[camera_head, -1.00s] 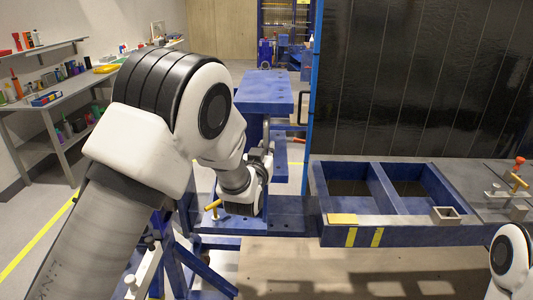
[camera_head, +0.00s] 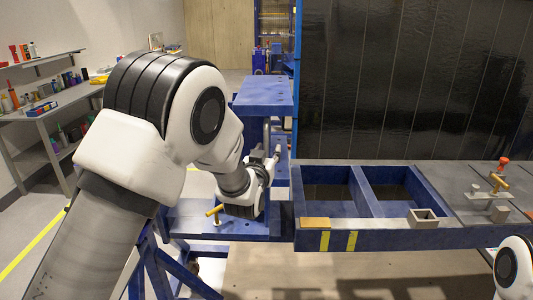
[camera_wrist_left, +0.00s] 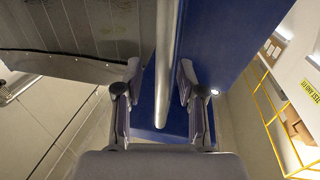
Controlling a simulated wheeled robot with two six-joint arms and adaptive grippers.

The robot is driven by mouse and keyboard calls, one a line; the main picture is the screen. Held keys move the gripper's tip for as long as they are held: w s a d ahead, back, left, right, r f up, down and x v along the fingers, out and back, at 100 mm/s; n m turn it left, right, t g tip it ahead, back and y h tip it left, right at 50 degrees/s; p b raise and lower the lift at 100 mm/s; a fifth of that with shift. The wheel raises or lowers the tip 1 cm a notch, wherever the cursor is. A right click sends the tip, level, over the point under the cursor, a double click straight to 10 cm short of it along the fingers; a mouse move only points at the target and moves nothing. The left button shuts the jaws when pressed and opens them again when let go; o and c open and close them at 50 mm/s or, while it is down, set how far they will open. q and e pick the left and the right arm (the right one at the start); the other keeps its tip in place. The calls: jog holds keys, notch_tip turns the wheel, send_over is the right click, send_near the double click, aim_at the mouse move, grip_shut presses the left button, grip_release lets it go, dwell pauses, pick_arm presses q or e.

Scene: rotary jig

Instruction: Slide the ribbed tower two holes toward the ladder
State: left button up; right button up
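A blue tower with a flat top (camera_head: 262,97) stands left of the dark panel in the head view. I take it for the ribbed tower; its ribs do not show clearly. A round metal bar (camera_wrist_left: 167,60) runs along its blue side in the wrist view. My left gripper (camera_head: 272,163) is beside the tower, low on its front side. In the wrist view my left gripper (camera_wrist_left: 160,105) is open, with the bar between its fingers and gaps visible on both sides. My right gripper is out of view. I cannot identify the ladder surely.
A blue frame with two openings (camera_head: 362,237) lies right of the tower, carrying a small square metal tube (camera_head: 423,218). A yellow-handled clamp (camera_head: 215,212) stands at the tower's base. A large dark panel (camera_head: 410,80) rises behind. A yellow railing (camera_wrist_left: 268,122) shows at right in the wrist view.

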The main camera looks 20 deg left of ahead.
pick_arm(q)
jog(key=s, duration=1.2)
jog(key=shift+d, duration=0.35)
